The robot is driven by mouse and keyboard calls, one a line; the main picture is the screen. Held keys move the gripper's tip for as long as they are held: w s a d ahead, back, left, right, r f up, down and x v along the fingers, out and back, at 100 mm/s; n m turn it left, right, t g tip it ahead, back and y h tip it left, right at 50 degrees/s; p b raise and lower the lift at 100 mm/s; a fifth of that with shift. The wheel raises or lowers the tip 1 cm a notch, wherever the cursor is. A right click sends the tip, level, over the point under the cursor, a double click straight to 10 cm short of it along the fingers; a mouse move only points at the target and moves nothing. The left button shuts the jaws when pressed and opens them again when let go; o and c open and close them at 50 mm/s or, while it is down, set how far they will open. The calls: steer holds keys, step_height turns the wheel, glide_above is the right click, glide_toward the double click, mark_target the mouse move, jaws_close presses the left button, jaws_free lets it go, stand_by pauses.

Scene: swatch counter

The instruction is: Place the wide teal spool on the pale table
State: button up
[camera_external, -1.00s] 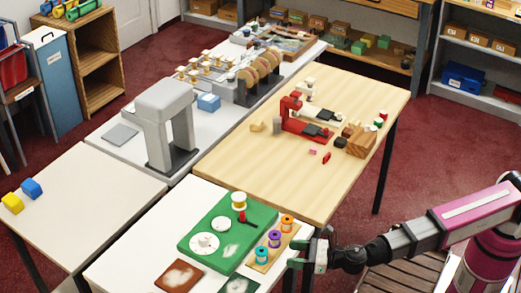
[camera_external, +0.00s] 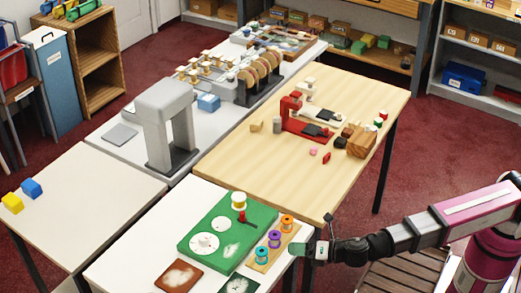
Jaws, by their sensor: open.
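The strip lies on the white front table (camera_external: 128,268), right of a green mat. A pale-topped table (camera_external: 90,190) stands at the left. My gripper (camera_external: 310,248) is open, with nothing visible in it. It is at the right edge of the front table, right of the teal spool and apart from it. Its fingers are small and partly hard to make out.
The green mat (camera_external: 197,222) carries white discs, a yellow-and-white spool (camera_external: 238,201) and a red-and-black piece. A grey arch-shaped machine (camera_external: 167,125) stands behind.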

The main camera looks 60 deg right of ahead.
mark_target(265, 251)
steer(key=w+a+m+g, duration=0.1)
steer(key=m, duration=0.7)
steer(key=w+a+r+m+g, duration=0.1)
steer(key=m, duration=0.7)
steer(key=w+a+m+g, duration=0.1)
steer(key=w+m, duration=0.1)
steer(key=m, duration=0.6)
steer(key=shift+r+m+g, duration=0.15)
steer(key=shift+m+g, duration=0.25)
steer(key=shift+f+x, duration=0.1)
steer(key=shift+x, duration=1.35)
steer(key=shift+f+x, duration=0.15)
steer(key=shift+x, duration=1.35)
steer(key=shift+s+d, duration=0.1)
steer(key=shift+d, duration=0.1)
steer(key=shift+c, duration=0.3)
steer(key=c, duration=0.7)
